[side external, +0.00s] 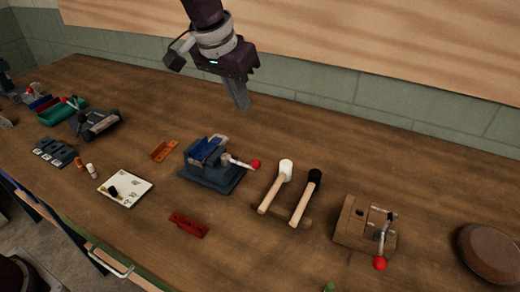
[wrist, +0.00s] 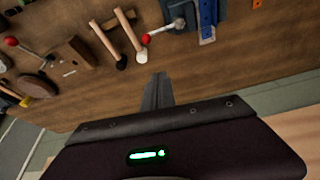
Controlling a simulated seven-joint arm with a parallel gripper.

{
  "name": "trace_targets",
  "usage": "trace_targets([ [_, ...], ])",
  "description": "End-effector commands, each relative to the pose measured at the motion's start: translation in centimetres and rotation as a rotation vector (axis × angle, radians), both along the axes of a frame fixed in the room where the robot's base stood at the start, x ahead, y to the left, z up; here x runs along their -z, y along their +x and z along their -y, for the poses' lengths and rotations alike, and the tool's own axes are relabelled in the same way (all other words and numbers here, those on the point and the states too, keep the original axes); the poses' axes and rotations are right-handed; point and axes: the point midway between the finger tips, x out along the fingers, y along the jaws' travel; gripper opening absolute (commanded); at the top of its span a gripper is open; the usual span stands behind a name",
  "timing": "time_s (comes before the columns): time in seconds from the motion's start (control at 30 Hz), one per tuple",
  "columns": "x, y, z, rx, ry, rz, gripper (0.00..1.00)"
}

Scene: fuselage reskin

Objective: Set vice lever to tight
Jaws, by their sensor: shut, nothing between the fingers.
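The blue-grey vice (side external: 212,178) stands on the bench in the middle of the side view. Its pale lever (side external: 240,163) points right and ends in a red ball (side external: 256,164). In the wrist view the vice (wrist: 208,22) is at the top edge, partly cut off, with its lever (wrist: 166,30) and red ball pointing left. My gripper (side external: 242,105) is shut and empty, with its fingers pointing down. It hangs above the back of the bench, apart from the vice. The fingers (wrist: 158,82) also show in the wrist view.
Two mallets (side external: 285,200) lie right of the vice. A wooden fixture (side external: 358,227) with another red-ball lever stands farther right, near a brown round object (side external: 490,255). An orange block (side external: 164,151), a red block (side external: 188,225) and a white board (side external: 124,188) lie around the vice. The bench's back strip is clear.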

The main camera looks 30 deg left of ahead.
Motion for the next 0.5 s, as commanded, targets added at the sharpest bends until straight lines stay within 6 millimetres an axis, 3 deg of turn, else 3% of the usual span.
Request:
trace_targets([
  [0.03,1.5,1.2,1.1,0.011,0.007,-0.007,0.00],
  [0.17,3.7,2.9,2.8,0.022,0.014,-0.012,0.00],
  [0.5,4.2,3.2,3.2,0.025,0.016,-0.012,0.00],
])
